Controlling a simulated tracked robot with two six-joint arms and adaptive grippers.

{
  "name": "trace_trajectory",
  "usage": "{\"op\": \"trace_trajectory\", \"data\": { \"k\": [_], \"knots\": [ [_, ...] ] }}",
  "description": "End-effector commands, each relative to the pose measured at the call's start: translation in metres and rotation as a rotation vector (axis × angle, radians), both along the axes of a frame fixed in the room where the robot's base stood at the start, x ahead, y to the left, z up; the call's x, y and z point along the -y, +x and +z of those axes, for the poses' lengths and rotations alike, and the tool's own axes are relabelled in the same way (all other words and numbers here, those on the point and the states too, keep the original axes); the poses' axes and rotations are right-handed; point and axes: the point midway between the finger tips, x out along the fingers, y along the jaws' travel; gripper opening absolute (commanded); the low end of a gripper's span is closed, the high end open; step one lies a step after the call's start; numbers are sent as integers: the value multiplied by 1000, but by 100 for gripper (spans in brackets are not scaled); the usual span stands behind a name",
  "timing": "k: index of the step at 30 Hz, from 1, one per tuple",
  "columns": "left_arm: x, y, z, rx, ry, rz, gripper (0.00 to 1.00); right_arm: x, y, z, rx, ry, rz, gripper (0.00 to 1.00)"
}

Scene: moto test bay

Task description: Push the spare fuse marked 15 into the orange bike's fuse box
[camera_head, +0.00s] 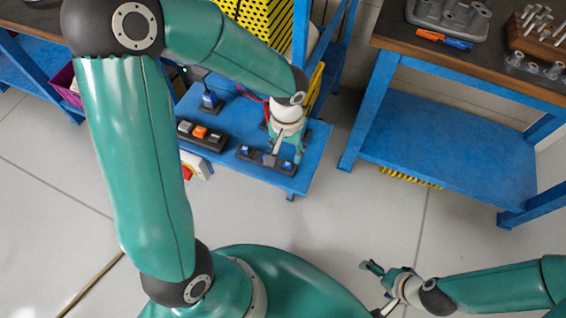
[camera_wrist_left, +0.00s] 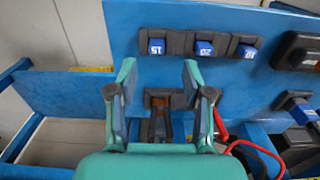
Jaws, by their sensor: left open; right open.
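A dark fuse rack (camera_head: 268,160) lies on a blue shelf (camera_head: 305,170). It holds blue fuses in a row, and the left wrist view shows their labels upside down. The fuse marked 15 (camera_wrist_left: 156,47) is at the left there, the fuse marked 20 (camera_wrist_left: 204,48) is in the middle and a third fuse (camera_wrist_left: 246,52) is at the right. My left gripper (camera_wrist_left: 158,72) is open and empty above the shelf, with the fuse marked 15 ahead of the gap between its fingers. My right gripper (camera_head: 376,289) is open and empty over the floor. I cannot identify the orange bike or its fuse box.
A black block with an orange switch (camera_head: 200,132) stands beside the rack. A dark block with a brown middle (camera_wrist_left: 160,101) shows between my left fingers. A red cable (camera_wrist_left: 255,148) loops nearby. A bench (camera_head: 470,70) with metal parts stands at right. Open floor lies between.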

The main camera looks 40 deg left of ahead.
Motion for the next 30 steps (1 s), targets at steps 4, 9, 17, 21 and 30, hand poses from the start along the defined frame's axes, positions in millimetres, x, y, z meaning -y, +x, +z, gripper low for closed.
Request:
{"op": "trace_trajectory", "data": {
  "k": [4, 9, 17, 21, 30],
  "knots": [
    [0, 0, 0, 0, 0, 0, 50, 0, 0, 0, 0, 0, 0, 100],
    [1, 0, -8, -2, 1, -1, 50, 0, 0, 2, 0, 0, 0, 100],
    [4, 0, -45, -3, 0, 0, 50, 0, 0, 3, 0, 0, 0, 100],
    [4, 1, -52, 0, 0, 0, 50, 0, 0, 2, 0, 0, 0, 100],
    [4, 1, -51, 1, 0, 0, 50, 0, 0, 2, 0, 0, 0, 100]
  ]
}}
